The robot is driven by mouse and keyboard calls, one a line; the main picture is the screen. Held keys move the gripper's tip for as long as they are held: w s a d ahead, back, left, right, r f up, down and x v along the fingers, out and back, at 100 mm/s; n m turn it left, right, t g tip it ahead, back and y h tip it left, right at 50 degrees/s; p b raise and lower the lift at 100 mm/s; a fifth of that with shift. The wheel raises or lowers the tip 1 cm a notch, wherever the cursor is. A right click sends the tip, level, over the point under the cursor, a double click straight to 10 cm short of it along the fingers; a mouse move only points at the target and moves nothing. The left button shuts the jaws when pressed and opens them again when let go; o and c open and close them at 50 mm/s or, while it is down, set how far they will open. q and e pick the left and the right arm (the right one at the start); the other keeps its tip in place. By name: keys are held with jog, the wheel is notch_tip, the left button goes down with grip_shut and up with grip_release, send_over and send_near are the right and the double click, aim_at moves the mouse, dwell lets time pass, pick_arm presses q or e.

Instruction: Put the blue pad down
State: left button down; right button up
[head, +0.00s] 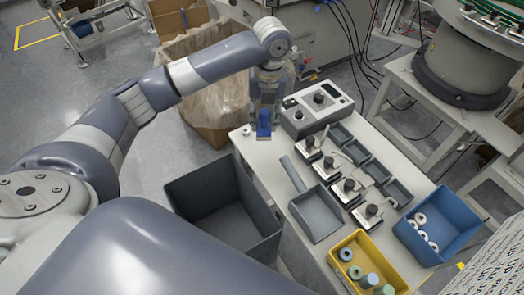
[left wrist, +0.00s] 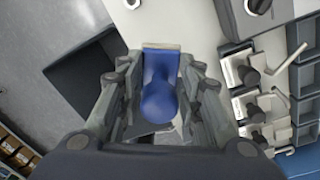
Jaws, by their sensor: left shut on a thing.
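My left gripper (head: 265,112) is shut on the blue pad (head: 264,124), over the far left corner of the white table (head: 262,160). In the left wrist view the blue pad (left wrist: 160,82) sits between the two fingers, with a rounded knob facing the camera and a flat pale edge at its far end. I cannot tell whether the pad touches the table top. My right gripper is not in view.
A dark grey bin (head: 225,190) stands left of the table. A grey control box (head: 318,108), small clamp fixtures (head: 329,164), a grey scoop tray (head: 318,212), a yellow bin (head: 350,238) and a blue bin (head: 440,245) are on the table. A cardboard box (head: 213,135) stands behind.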

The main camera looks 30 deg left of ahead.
pick_arm(q)
jog(key=shift+a+f+m, duration=0.15)
jog(key=shift+f+m, duration=0.35)
jog(key=shift+s+d+f, duration=0.15)
jog(key=shift+s+d, duration=0.05)
jog(key=shift+s, duration=0.15)
jog(key=s+d+f+m, duration=0.1)
jog(key=s+d+f, duration=0.15)
jog(key=s, duration=0.35)
jog(key=s+d+f+m, duration=0.1)
jog(key=s+d, duration=0.2)
jog(key=s, duration=0.4)
jog(key=shift+h, duration=0.3)
jog(key=w+a+p, duration=0.1)
jog(key=w+a, duration=0.1)
jog(key=w, duration=0.2)
jog(key=w+a+f+p, duration=0.1)
jog(key=w+a, duration=0.1)
jog(key=w, duration=0.3)
jog(key=w+a+p, duration=0.1)
jog(key=w+a, duration=0.1)
jog(key=w, duration=0.3)
jog(key=shift+w+a+f, duration=0.15)
jog(key=shift+a+f, duration=0.05)
jog(key=shift+f, duration=0.1)
notch_tip(320, 180, down, 3)
jog(key=shift+f+p, duration=0.15)
jog(key=shift+p, duration=0.5)
jog(key=shift+f, duration=0.15)
